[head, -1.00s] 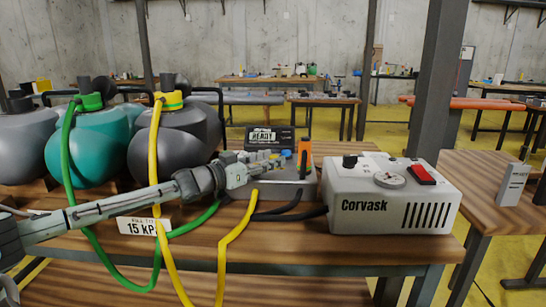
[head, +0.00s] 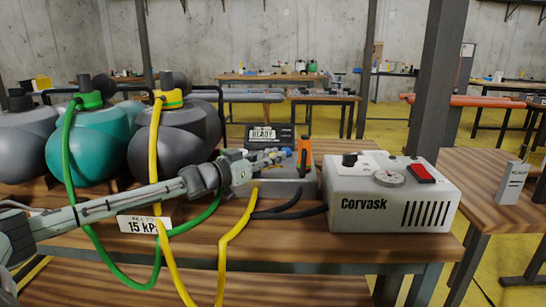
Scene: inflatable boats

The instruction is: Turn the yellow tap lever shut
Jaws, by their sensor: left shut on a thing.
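An orange upright piece (head: 304,157) stands on the block just right of the fingertips. The yellow hose (head: 222,258) runs up to the block's front left from the bench edge. My right gripper is not in view.
The white Corvask box (head: 388,203) with a gauge and red switch stands right of the block. A dark READY display (head: 264,134) is behind. Grey and teal inflated bodies (head: 88,150) and a green hose (head: 76,220) are left. A 15 kPa sign (head: 143,225) stands below my forearm.

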